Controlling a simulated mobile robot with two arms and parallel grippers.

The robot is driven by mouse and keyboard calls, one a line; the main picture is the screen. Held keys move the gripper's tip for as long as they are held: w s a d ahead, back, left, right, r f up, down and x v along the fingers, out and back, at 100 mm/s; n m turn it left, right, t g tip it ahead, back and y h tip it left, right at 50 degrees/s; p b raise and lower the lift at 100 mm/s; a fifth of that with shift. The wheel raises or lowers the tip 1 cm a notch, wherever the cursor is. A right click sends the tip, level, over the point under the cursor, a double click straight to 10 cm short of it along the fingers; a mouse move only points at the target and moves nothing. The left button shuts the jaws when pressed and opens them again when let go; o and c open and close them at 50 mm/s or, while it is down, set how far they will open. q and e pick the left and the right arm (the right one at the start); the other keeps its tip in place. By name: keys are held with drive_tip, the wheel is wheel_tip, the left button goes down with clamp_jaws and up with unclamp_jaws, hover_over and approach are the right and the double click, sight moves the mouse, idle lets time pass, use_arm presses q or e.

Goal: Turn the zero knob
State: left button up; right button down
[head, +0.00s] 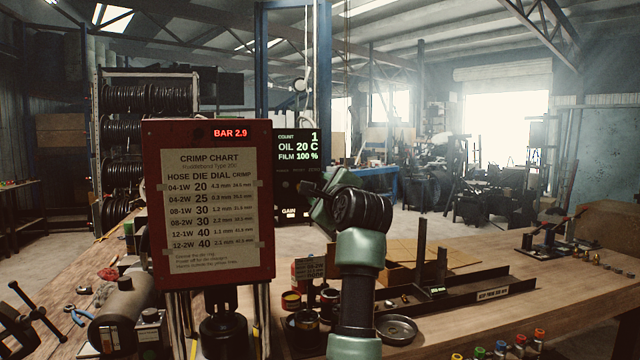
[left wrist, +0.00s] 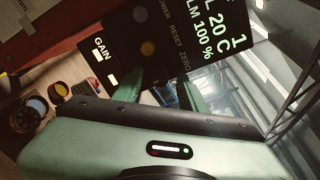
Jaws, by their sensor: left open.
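A black control panel (head: 297,150) with a lit display stands behind the red crimp chart board. In the left wrist view, the panel (left wrist: 205,50) carries POWER, RESET and ZERO labels. A dull amber round control (left wrist: 147,47) sits beside RESET. The ZERO label (left wrist: 184,61) is close to my fingers, but the zero knob itself is too dark to make out there. My left gripper (head: 312,193) is open in front of the panel's lower part and hides some of it. Contact cannot be told. My right gripper is not in view.
The red chart board (head: 211,200) stands close on the left of my gripper. A GAIN label (left wrist: 103,50) is low on the panel. Small tins (head: 291,300), a round metal dish (head: 397,329) and a dark rail (head: 465,290) are on the wooden bench (head: 560,310).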

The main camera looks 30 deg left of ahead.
use_arm(q)
drive_tip(key=shift+w+a, duration=0.15)
drive_tip(key=shift+w, duration=0.05)
clamp_jaws()
drive_tip(key=shift+f+m, duration=0.1)
drive_tip(key=shift+m, duration=0.3)
drive_tip(key=m, duration=0.2)
drive_tip(key=shift+m, duration=0.4)
drive_tip(key=shift+m+b, duration=0.3)
drive_tip(key=shift+m, duration=1.8)
